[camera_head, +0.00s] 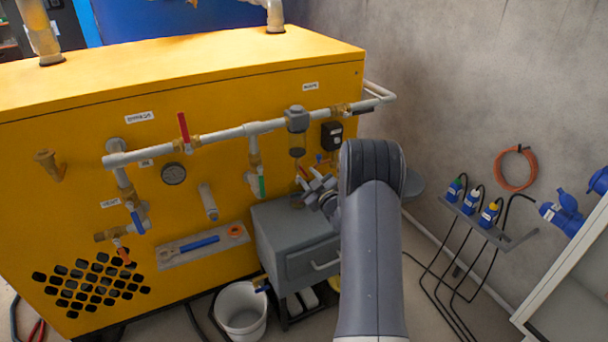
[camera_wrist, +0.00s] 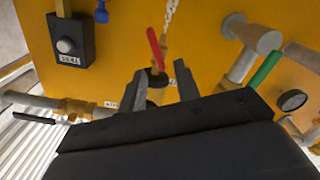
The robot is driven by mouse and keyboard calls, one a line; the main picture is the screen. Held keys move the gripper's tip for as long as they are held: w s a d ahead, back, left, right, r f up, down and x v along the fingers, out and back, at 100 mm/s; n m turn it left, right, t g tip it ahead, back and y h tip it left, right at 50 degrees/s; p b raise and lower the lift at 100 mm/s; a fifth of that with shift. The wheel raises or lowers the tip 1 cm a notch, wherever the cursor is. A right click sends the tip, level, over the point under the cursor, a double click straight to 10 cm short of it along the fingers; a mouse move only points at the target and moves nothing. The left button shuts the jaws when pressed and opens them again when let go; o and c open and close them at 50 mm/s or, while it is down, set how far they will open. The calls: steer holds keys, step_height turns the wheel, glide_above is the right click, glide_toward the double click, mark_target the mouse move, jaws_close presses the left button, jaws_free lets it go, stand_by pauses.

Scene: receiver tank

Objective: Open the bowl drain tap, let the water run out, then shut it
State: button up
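In the wrist view a small tap with a red lever (camera_wrist: 155,48) on a brass body shows just beyond and between my fingertips. I take it for the bowl drain tap. My gripper (camera_wrist: 160,72) is open, one finger on each side, with nothing visibly held. I cannot tell whether a finger touches the lever. In the head view the filter has a grey head (camera_head: 297,120) and an amber bowl (camera_head: 297,145). My gripper (camera_head: 303,184) is just below the bowl; fingers and arm hide much of the tap there. No running water is visible.
A grey drawer unit (camera_head: 290,222) stands below my gripper, with a white bucket (camera_head: 241,318) on the floor to its left. Close by are a green lever (camera_wrist: 263,70), a black labelled box (camera_wrist: 68,42) and the pipe with a black lever (camera_wrist: 32,120).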

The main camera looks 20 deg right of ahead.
mark_target(304, 172)
steer(key=shift+w, duration=1.4)
jaws_close()
